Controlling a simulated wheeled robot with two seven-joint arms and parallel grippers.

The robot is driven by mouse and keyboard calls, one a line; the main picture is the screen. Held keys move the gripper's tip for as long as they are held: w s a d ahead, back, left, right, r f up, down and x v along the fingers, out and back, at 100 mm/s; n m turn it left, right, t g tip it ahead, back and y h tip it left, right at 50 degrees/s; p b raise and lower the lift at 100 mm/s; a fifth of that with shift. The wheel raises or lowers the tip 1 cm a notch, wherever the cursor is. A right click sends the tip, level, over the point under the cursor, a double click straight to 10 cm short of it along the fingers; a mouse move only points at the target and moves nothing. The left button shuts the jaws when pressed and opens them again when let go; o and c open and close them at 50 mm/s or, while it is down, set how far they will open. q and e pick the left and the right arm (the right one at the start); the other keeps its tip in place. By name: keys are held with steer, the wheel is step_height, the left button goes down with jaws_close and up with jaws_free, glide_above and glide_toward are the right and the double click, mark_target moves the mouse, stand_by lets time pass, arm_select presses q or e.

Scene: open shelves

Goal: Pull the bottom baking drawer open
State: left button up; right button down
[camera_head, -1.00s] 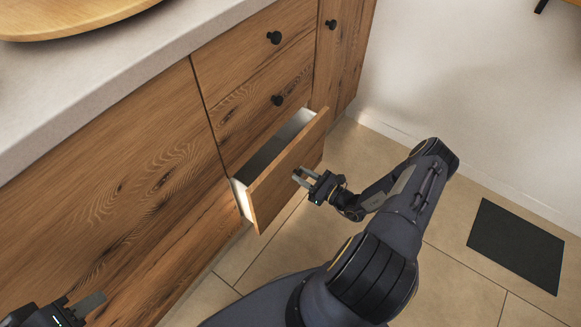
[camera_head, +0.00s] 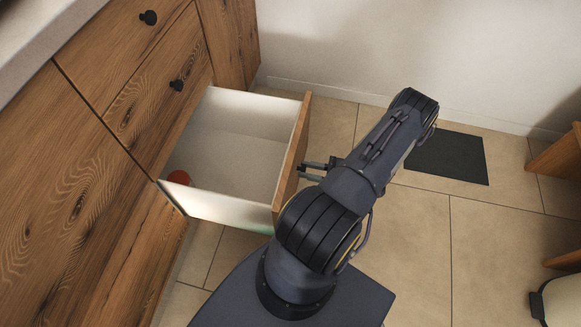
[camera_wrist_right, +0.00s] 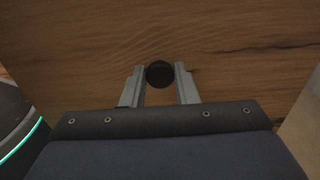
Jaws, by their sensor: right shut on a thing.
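The bottom drawer (camera_head: 292,160) stands well out from the wooden cabinet, with its white inside showing from above. A red round thing (camera_head: 180,178) lies in its near left corner, partly hidden by the side wall. My right gripper (camera_head: 306,169) is at the outer face of the drawer front. In the right wrist view my right gripper (camera_wrist_right: 160,76) has its two fingers on either side of the black round knob (camera_wrist_right: 160,74) and is shut on it. In the head view the knob is hidden by the gripper. My left gripper is not in view.
Two closed drawers with black knobs (camera_head: 148,17) are above the open one. A dark mat (camera_head: 447,157) lies on the tiled floor to the right. Wooden furniture (camera_head: 560,157) and a pale rounded bin (camera_head: 562,300) stand at the right edge.

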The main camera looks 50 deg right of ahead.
steer(key=shift+v, duration=1.4)
steer(key=shift+a+f, duration=0.1)
steer(key=c, duration=1.1)
jaws_free()
steer(key=shift+c, duration=0.2)
steer(key=v, duration=0.8)
